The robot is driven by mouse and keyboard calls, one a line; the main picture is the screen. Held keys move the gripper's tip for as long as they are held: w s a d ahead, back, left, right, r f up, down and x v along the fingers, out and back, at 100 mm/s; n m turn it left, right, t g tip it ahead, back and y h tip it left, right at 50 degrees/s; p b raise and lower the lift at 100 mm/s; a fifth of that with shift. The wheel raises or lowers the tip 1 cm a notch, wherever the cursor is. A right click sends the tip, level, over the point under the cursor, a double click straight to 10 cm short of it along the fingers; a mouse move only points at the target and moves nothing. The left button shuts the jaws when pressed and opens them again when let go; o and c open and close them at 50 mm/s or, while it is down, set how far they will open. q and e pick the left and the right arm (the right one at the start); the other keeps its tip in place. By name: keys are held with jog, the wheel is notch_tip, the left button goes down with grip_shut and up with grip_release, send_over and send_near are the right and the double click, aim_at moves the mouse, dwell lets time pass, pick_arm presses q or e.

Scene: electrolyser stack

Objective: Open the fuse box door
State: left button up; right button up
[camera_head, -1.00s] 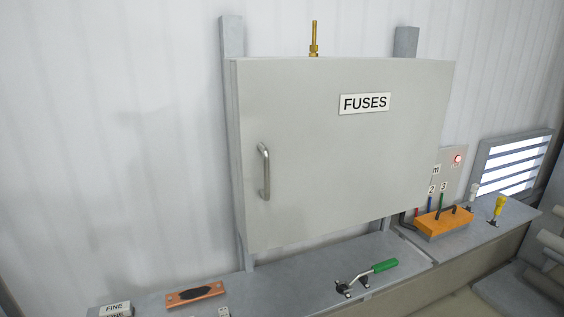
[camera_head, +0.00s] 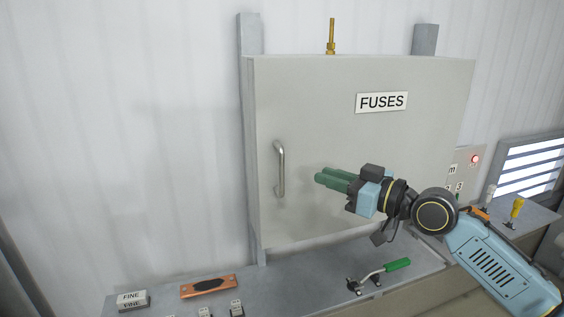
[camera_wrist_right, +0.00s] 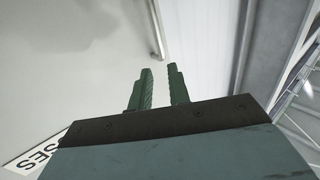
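My left gripper is not in view.
Below the box is a grey bench with a green-handled lever (camera_head: 385,270), a copper-coloured plate (camera_head: 208,287) and FINE blocks (camera_head: 132,299). A brass fitting (camera_head: 331,36) stands on top of the box. The wall left of the box is bare.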

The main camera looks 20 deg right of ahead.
jog(key=p, duration=0.3)
send_over(281, 191)
jog(key=d, duration=0.1)
jog(key=shift+w+a, duration=0.35)
jog(key=shift+f, duration=0.1)
grip_shut()
